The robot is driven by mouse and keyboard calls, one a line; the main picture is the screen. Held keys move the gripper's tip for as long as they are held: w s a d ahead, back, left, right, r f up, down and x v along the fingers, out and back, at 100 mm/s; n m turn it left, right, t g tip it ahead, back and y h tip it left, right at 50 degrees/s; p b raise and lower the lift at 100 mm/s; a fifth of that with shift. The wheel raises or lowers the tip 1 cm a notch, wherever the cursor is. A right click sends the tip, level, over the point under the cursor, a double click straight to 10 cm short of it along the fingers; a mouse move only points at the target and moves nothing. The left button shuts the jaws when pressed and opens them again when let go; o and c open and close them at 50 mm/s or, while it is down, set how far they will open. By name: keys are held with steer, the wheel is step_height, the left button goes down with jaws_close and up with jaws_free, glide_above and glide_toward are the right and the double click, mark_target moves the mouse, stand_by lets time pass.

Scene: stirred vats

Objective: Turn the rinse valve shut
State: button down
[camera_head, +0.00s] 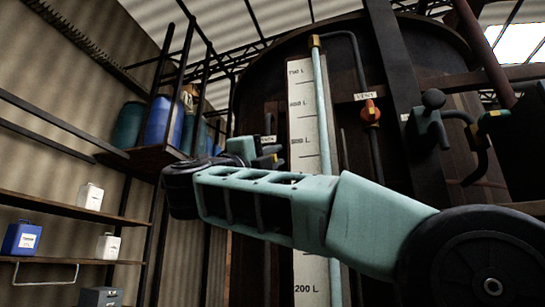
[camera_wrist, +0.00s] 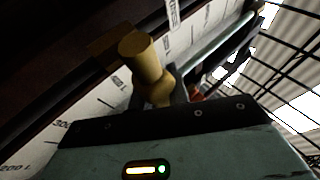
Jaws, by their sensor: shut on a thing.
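In the wrist view a brass-coloured valve handle (camera_wrist: 146,62) stands between the fingers of my gripper (camera_wrist: 158,92), which is shut on its narrow lower part. In the head view my gripper (camera_head: 268,158) is at the front of the large vat (camera_head: 300,40), just left of the level scale. A small white label (camera_head: 268,139) is just above it, too small to read, so I cannot confirm from it that this is the rinse valve. The handle itself is hidden behind my gripper in the head view.
The vat's white level scale (camera_head: 301,115) and a pale pipe (camera_head: 322,110) are close right of my gripper. An orange valve (camera_head: 371,113) labelled VENT and a grey-blue fitting (camera_head: 431,118) are further right. Blue drums (camera_head: 163,124) stand on a rack at left.

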steer(key=shift+f, duration=0.1)
steer(key=c, duration=1.3)
jaws_free()
steer(key=shift+c, duration=0.2)
steer(key=b+v, duration=0.4)
steer(key=v, duration=1.3)
steer(key=shift+a, duration=0.2)
steer(key=shift+s, duration=0.1)
